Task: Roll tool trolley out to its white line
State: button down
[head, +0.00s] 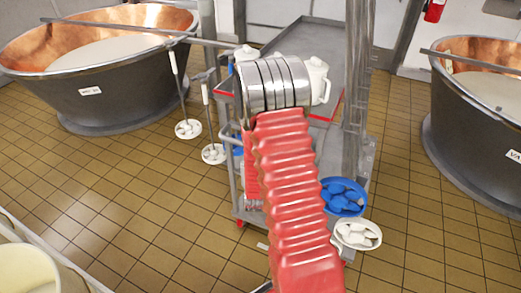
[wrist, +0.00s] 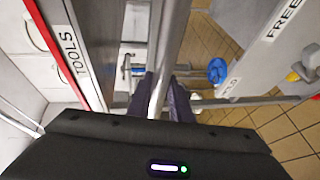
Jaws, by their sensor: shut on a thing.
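The tool trolley (head: 330,65) stands in the middle of the head view, a grey metal cart with red edging and white jugs on top. My red-covered arm hides part of it. In the wrist view a red-edged panel carries a TOOLS label (wrist: 72,50). My gripper (wrist: 162,92) has its dark fingers on either side of a metal bar (wrist: 172,40), shut on it. The gripper itself is hidden in the head view. A short white mark (head: 262,246) shows on the floor by the trolley's front; I cannot tell whether it is the white line.
Copper-lined vats stand at left (head: 95,85) and right (head: 475,130). Tiled floor is open at front left.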

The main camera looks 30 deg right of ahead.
jog(key=shift+s+d+f, duration=0.15)
jog(key=shift+s+f, duration=0.25)
jog(key=shift+s, duration=0.05)
jog(key=c, duration=2)
grip_release()
jog(key=o, duration=0.4)
jog(key=shift+w+r, duration=0.1)
jog(key=shift+r, duration=0.05)
jog(key=shift+w+a+r, duration=0.1)
jog(key=shift+a+r, duration=0.05)
jog(key=shift+a, duration=0.05)
